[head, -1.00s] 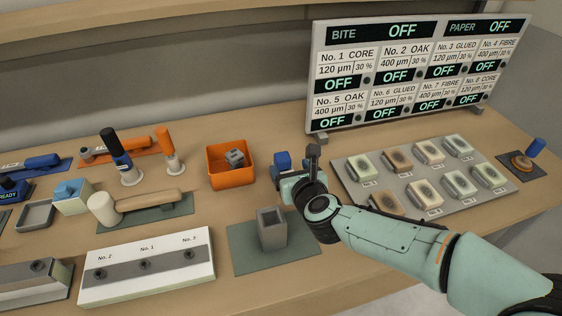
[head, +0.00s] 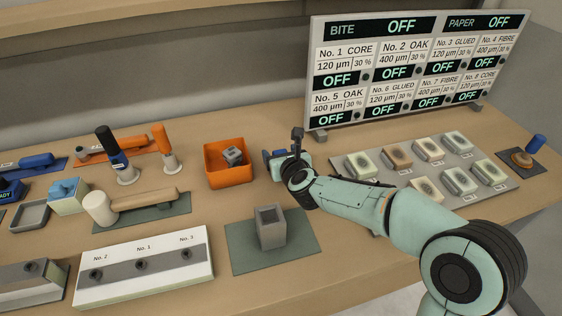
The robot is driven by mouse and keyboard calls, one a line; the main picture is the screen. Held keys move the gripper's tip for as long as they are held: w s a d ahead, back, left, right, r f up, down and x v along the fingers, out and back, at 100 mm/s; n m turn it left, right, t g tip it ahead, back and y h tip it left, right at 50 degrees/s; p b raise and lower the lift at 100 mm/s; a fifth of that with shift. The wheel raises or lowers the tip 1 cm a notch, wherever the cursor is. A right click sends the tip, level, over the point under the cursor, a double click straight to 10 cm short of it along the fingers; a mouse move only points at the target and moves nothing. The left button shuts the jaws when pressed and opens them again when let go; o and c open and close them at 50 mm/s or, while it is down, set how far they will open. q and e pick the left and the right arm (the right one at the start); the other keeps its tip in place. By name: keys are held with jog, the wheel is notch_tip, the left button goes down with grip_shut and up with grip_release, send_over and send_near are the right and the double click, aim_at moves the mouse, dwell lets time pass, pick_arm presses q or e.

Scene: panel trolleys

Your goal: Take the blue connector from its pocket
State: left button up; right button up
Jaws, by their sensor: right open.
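A small blue piece, which looks like the blue connector (head: 267,155), shows at the wrist end of my right arm, just right of the orange bin. It is mostly hidden by my right gripper (head: 284,151), and its pocket cannot be made out. My right gripper is open, low over the table at that piece, with one dark finger standing up on its right side. Whether its fingers touch the blue piece cannot be told. My left gripper is not in view.
An orange bin (head: 229,178) holding a grey piece stands close left of the gripper. A grey square holder (head: 272,238) on a green mat stands in front. A grey tray of several sample blocks (head: 350,180) lies right, below the display board (head: 415,70).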

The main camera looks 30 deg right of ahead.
jog(key=c, duration=1.1)
jog(key=shift+o, duration=0.2)
